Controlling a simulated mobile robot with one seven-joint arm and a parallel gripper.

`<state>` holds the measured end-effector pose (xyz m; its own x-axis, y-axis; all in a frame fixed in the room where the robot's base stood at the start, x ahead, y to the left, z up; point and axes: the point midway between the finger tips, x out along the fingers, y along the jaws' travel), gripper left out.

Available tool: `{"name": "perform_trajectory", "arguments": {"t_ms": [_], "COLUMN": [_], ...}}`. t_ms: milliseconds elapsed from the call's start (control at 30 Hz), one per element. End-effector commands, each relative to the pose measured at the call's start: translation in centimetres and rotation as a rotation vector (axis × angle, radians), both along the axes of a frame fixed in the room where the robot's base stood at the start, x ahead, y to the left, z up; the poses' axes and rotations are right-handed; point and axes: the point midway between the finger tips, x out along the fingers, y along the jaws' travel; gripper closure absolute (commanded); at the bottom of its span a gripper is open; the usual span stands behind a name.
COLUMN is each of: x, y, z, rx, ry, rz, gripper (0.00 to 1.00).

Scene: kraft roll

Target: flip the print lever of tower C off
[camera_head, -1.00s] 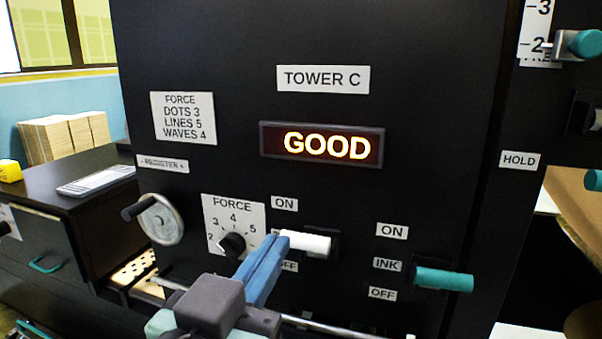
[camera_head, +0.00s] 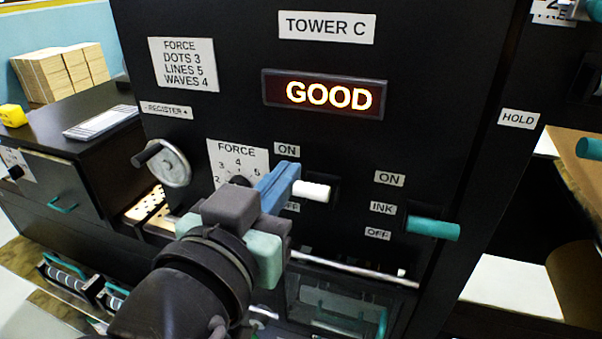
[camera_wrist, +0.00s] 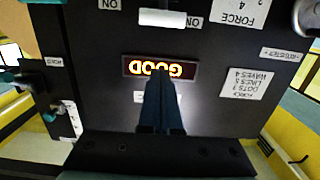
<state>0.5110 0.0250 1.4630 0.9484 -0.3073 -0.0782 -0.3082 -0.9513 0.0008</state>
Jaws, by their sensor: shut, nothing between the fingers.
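The white print lever (camera_head: 315,191) of tower C sticks out of the black panel, between an ON label (camera_head: 287,149) above and a partly covered OFF label (camera_head: 291,207) below. Its exact tilt is hard to tell. My gripper (camera_head: 287,170) is shut and empty, its blue fingers pointing at the panel. In the head view its tips overlap the lever's left end and reach slightly above it. In the upside-down wrist view, the gripper (camera_wrist: 160,68) lies in front of the display, on the panel's upper side of the lever (camera_wrist: 162,17). I cannot tell whether they touch.
The lit display (camera_head: 324,94) reads GOOD under the TOWER C label (camera_head: 326,27). A teal ink lever (camera_head: 433,228) is to the right. A force knob (camera_head: 238,181) and register handwheel (camera_head: 170,163) are to the left. A metal bar (camera_head: 355,270) runs below.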

Motion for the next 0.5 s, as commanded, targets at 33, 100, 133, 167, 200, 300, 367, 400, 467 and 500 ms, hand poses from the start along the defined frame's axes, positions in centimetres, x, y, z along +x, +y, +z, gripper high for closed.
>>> {"name": "perform_trajectory", "arguments": {"t_ms": [33,100,133,167,200,300,367,400,467,500], "x": [1.0,2.4,3.1,3.7,4.6,6.6,7.7,7.1,6.7,6.5], "y": [-0.5,-1.0,-1.3,-1.4,-1.7,-2.3,-2.7,-2.4,-2.3,-2.2], "z": [0.2,0.1,0.1,0.1,0.0,-0.1,-0.3,-1.3,-2.0,-2.4], "rx": [-0.001,-0.001,0.0,-0.001,-0.001,-0.001,0.0,0.002,0.002,0.002], "ry": [0.005,0.006,0.005,0.005,0.006,0.005,0.004,0.007,0.006,0.004], "rz": [-0.007,-0.007,-0.007,-0.006,-0.006,-0.005,-0.004,-0.001,-0.001,0.0], "gripper": [1.0,1.0,1.0,1.0,1.0,1.0,1.0,1.0,1.0,1.0]}}
